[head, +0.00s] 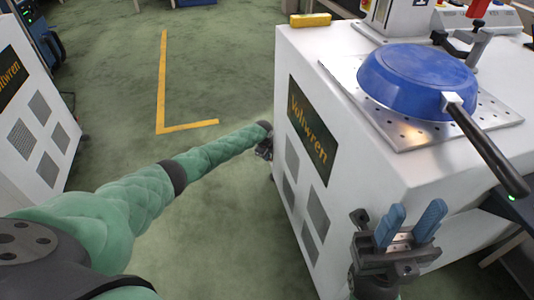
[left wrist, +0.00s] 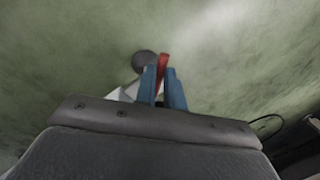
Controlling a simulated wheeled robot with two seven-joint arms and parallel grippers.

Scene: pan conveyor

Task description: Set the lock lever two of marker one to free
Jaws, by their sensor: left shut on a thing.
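A red lever (left wrist: 162,64) shows in the left wrist view between the blue fingers of my left gripper (left wrist: 161,82), which is shut on it. A dark grey round knob or boss (left wrist: 144,60) is beside the lever. In the head view the wrist end of my left arm reaches the left side of the white Voltwren cabinet (head: 340,130); the fingers and lever are hidden there. My right gripper (head: 412,216), with two blue fingers spread apart, is open and empty in front of the cabinet. I cannot tell the lever's setting.
A blue pan (head: 418,78) lies upside down on a perforated plate (head: 400,132) on the cabinet, its dark handle (head: 490,155) overhanging toward the lower right. A yellow block (head: 310,20) and a red-handled clamp (head: 480,38) are behind. Another white cabinet (head: 30,110) stands left; green floor between is clear.

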